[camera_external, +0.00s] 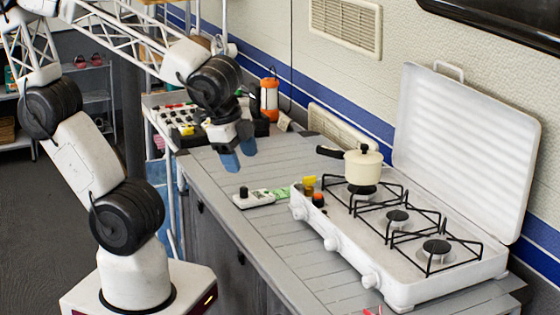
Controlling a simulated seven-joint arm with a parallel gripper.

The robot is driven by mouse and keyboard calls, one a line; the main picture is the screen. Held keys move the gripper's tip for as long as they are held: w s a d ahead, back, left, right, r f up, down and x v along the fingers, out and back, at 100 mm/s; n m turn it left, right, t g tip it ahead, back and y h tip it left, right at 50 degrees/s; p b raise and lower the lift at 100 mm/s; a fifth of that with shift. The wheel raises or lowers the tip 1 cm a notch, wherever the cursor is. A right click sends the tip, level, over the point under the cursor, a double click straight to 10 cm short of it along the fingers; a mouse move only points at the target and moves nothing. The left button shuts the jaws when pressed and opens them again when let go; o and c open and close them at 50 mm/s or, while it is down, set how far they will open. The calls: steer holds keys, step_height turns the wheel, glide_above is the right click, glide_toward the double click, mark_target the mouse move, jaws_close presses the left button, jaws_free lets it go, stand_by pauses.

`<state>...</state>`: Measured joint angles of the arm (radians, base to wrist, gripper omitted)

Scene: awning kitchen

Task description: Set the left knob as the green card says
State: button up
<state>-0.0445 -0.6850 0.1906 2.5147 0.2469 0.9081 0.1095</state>
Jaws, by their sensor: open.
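A white camp stove (405,292) stands on the grey counter with its lid up. Several white knobs line its front; the left knob (299,213) is at the end nearest my gripper. Its pointer direction is too small to tell. A small green card (281,194) lies on the counter by the stove's left end; its marking cannot be read. Beside it lies a white box with a black knob (245,193). My gripper (238,152) has blue fingertips, is open and empty, and hangs above the counter left of the stove, apart from everything.
A cream pot (363,166) sits on the stove's left burner. Small yellow (309,183) and orange (318,200) items stand at the stove's left end. An orange lantern (269,98) and a tray of small items (182,122) are behind my gripper.

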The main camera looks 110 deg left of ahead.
steer(key=s+a+f+m+t+y, duration=0.1)
steer(key=a+f+m+y, duration=0.4)
steer(key=a, duration=0.3)
steer(key=s+a+f+m+y, duration=0.1)
steer(key=a+f+m+y, duration=0.25)
steer(key=a+m, duration=0.3)
steer(key=a+f+m+t, duration=0.2)
steer(key=a+f+m, duration=0.1)
steer(key=f+m, duration=0.25)
steer(key=m+t, duration=0.2)
steer(key=m, duration=0.7)
glide_toward(295, 214)
steer(key=shift+w+a+y, duration=0.2)
steer(key=shift+a+y, duration=0.05)
steer(key=shift+a, duration=0.5)
steer(key=shift+d+f+m+t, duration=0.1)
steer(key=shift+f+m+t, duration=0.3)
steer(key=shift+f, duration=0.15)
steer(key=shift+w, duration=0.1)
steer(key=shift+x, duration=3.85)
steer(key=shift+f, duration=0.1)
